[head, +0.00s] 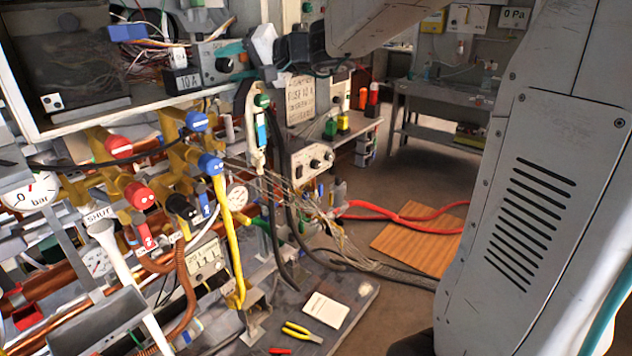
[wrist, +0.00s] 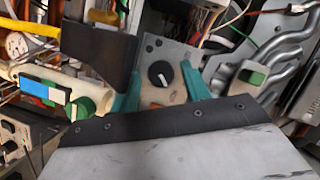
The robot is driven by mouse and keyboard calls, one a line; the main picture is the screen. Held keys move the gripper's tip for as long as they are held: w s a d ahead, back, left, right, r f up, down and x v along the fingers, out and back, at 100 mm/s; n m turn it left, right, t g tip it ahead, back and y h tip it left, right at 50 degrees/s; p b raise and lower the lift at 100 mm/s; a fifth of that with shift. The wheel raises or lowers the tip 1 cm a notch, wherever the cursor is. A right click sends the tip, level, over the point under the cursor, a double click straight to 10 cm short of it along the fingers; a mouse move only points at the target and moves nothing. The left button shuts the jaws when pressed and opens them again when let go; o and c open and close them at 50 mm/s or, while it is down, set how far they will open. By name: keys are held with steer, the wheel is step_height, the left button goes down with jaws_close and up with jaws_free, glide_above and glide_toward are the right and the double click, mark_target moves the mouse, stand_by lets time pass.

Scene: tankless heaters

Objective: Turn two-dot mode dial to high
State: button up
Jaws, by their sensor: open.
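A black mode dial (wrist: 161,73) with a white pointer line sits on a grey panel (wrist: 178,52) in the wrist view. Small dark dots show on the panel above it; I cannot read a high mark. The dial also shows in the head view (head: 224,65), on the panel at the upper middle. My gripper (wrist: 160,84) has teal fingers, open, one on each side of the dial in the wrist picture. I cannot tell whether they touch it. In the head view my gripper (head: 237,62) reaches in from the right, partly hidden by its own wrist.
A green knob (wrist: 82,107) and a green switch (wrist: 252,77) flank my gripper. Red and blue valve knobs (head: 118,147) crowd the lower left. The floor at right is mostly open.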

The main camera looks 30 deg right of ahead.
steer(key=shift+a+r+n+h, duration=0.15)
steer(key=shift+n+h, duration=0.45)
steer(key=shift+n, duration=0.4)
steer(key=v, duration=0.7)
steer(key=s+a+f+n+g+h, duration=0.2)
steer(key=s+a+f+g, duration=0.4)
steer(key=s, duration=0.5)
steer(key=s+d+f+n+g+h, duration=0.1)
steer(key=s+f+h, duration=0.4)
steer(key=s+f, duration=0.5)
steer(key=shift+s+d+g+h, duration=0.35)
steer(key=shift+s+d, duration=0.5)
steer(key=shift+s, duration=0.85)
steer(key=s+d+f+g, duration=0.1)
steer(key=s+f+g, duration=0.2)
steer(key=s, duration=0.5)
steer(key=shift+d+f+h, duration=0.2)
steer(key=shift+f+h, duration=0.25)
steer(key=shift+f, duration=0.25)
